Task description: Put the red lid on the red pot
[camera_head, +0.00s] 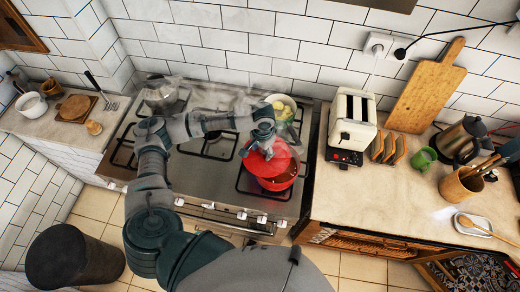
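The red pot (288,181) stands on the right front burner of the stove, with part of its rim and side showing. The red lid (262,165) is over the pot's left and back part, seemingly tilted and not squarely centred. My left gripper (264,142) reaches in from the left and points down at the top of the lid. It seems closed on the lid's knob; the fingers and knob are small and partly hidden. I cannot tell whether the lid touches the pot's rim. My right gripper is not in view.
The stove (217,177) has a pot with yellow-green contents (281,108) behind the red one and a kettle (160,94) at back left. A toaster (352,124) stands on the right counter, beside toast slices (388,148) and a green mug (423,159).

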